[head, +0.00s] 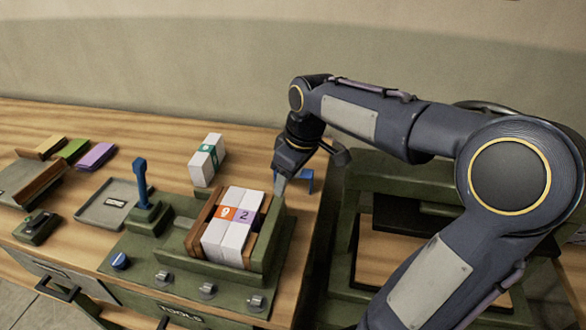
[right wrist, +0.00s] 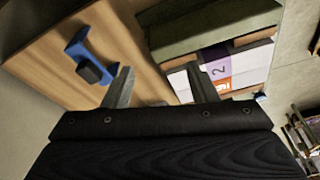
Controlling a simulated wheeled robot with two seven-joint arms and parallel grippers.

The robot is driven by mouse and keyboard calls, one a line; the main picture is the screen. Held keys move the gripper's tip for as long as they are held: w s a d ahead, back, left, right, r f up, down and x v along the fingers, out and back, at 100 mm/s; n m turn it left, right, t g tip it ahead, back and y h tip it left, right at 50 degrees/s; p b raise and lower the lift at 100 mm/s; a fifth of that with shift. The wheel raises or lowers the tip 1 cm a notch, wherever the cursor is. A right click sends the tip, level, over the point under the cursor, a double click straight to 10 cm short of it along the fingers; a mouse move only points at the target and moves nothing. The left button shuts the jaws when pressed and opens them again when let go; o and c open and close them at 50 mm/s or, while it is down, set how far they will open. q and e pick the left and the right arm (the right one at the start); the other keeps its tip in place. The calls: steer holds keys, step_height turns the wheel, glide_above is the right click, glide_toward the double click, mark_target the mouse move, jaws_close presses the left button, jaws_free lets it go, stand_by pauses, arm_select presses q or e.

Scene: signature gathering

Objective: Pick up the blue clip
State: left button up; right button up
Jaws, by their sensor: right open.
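The blue clip (head: 308,181) lies on the wooden table near its right end, partly hidden behind my right gripper (head: 283,181). In the right wrist view the clip (right wrist: 76,48) is a blue bracket shape with a dark block at its middle. It lies on bare wood, left of and beyond the left finger. My right gripper (right wrist: 160,72) is open, with nothing between its fingers. The clip is outside the gap between the fingers. My left gripper is out of view.
A green tool station holds a wooden box of white stacks (head: 227,240) close to my right gripper. A blue-handled lever (head: 141,185), a grey tray (head: 108,205) and a white banded stack (head: 206,160) stand further left. The table's right edge is near the clip.

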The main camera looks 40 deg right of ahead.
steer(key=w+d+f+n+g, duration=0.1)
steer(key=w+d, duration=0.2)
steer(key=w+d+f+n+p, duration=0.1)
steer(key=w+d+f, duration=0.1)
steer(key=w+d, duration=0.2)
steer(key=w+d+f+n+g+h+p, duration=0.1)
steer(key=w+d, duration=0.2)
steer(key=shift+w+d+f+g, duration=0.15)
steer(key=shift+w+f+g, duration=0.15)
steer(key=shift+w, duration=0.1)
steer(key=shift+w+d+f+n, duration=0.1)
steer(key=shift+d+f+n, duration=0.1)
steer(key=shift+f+n, duration=0.1)
steer(key=shift+f, duration=0.4)
steer(key=f, duration=0.1)
steer(key=f+p, duration=0.1)
steer(key=f, duration=0.3)
steer(key=shift+w+f+p, duration=0.25)
steer(key=shift+p, duration=0.05)
steer(key=shift+f, duration=0.6)
steer(key=c, duration=0.9)
steer(key=shift+r, duration=0.1)
